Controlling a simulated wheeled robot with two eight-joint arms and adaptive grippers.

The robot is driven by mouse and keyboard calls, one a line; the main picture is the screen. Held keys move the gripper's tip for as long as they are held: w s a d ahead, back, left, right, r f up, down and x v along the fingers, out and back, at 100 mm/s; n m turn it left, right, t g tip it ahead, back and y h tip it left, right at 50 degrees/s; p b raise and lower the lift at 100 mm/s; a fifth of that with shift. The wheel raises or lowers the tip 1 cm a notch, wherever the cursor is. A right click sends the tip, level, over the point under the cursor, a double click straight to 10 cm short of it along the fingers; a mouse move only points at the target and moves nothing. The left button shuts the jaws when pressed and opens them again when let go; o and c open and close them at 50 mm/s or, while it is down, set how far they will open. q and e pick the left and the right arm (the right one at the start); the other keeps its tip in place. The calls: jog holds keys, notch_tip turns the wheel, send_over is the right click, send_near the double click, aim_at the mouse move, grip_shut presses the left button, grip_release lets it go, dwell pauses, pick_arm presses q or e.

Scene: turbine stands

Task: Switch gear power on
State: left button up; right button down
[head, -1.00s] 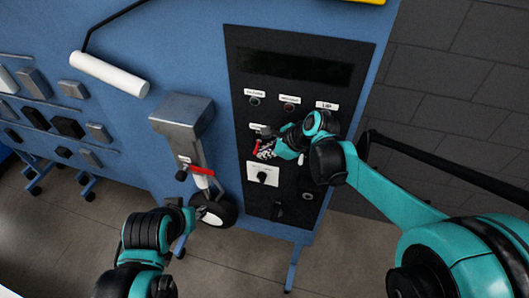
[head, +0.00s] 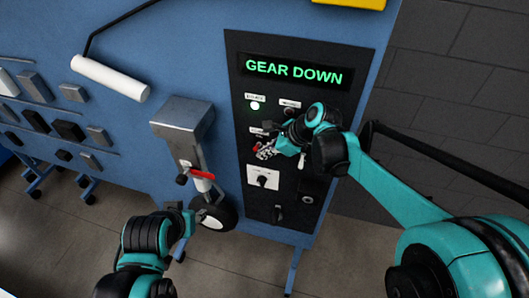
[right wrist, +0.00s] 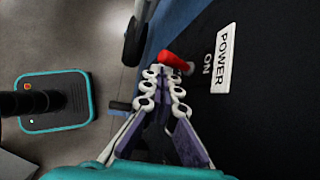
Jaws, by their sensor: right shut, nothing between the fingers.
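The black control panel (head: 236,130) stands on the blue stand, its display (head: 293,72) lit with "GEAR DOWN". The red power switch lever (right wrist: 176,62) sits beside the "POWER ON" label (right wrist: 222,60) in the right wrist view. My right gripper (head: 265,152) is shut and empty at the panel, its fingertips close by the lever; I cannot tell whether they touch. In the head view it partly covers the switch and nearby labels. My left gripper (head: 192,216) is low, near the landing gear wheel; its finger opening is unclear.
The landing gear (head: 182,130) with its wheel (head: 214,214) and a red piece (head: 201,173) juts out left of the panel. A rotary knob on a white plate (head: 263,178) lies just below my right gripper. A white roller (head: 110,77) hangs at upper left.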

jog(key=shift+d+r+p, duration=0.1)
jog(key=shift+r+p, duration=0.45)
jog(key=shift+r, duration=0.3)
jog(key=v, duration=1.2)
jog(key=s+d+f+n+t+h+b, duration=0.1)
jog(key=s+f+n+b, duration=0.4)
jog(key=f, duration=0.6)
jog(key=s+d+f+n+t+h+b, duration=0.1)
jog(key=s+d+f+n+h+b, duration=0.2)
jog(key=f+n+b, duration=0.6)
jog(key=s+d+f+n+t+h+b, duration=0.1)
jog(key=s+d+f+n+b, duration=0.4)
jog(key=f, duration=1)
jog(key=s+n+h+b, duration=0.1)
jog(key=s+n+b, duration=0.1)
jog(key=b, duration=0.2)
jog(key=shift+s+h, duration=0.3)
